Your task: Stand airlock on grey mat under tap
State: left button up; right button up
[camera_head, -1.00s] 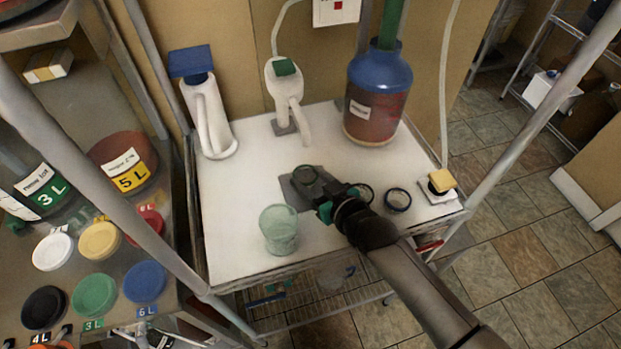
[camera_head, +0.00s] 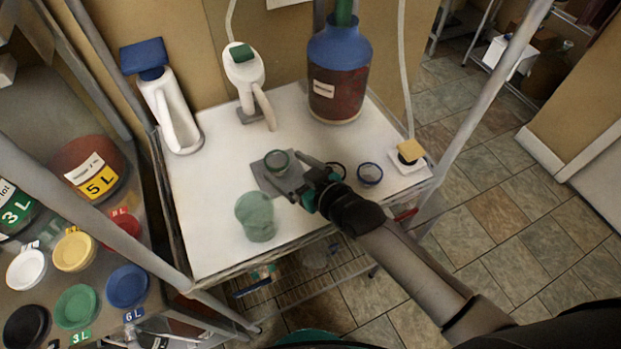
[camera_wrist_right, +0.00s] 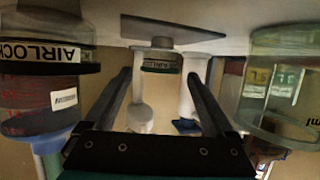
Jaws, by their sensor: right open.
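The airlock (camera_head: 277,161), a small round clear cup with a dark green rim, stands upright on the grey mat (camera_head: 264,185). My right gripper (camera_head: 293,179) is open and empty at its near right side. In the right wrist view, which looks upside down, the airlock (camera_wrist_right: 160,62) shows beyond and between the two spread fingers (camera_wrist_right: 158,78), apart from them, with the mat (camera_wrist_right: 172,29) above it. The white tap (camera_head: 244,72) with a green top stands behind the mat, its spout pointing forward. My left gripper is not in view.
A pale green cup (camera_head: 255,217) stands left of my right gripper. Dark-rimmed and blue-rimmed round pieces (camera_head: 369,174) lie to its right. The table's left part is clear.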

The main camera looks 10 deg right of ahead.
jog(key=p+v, duration=0.1)
jog(key=v, duration=0.8)
jog(key=shift+s+d, duration=0.1)
dwell(0.3)
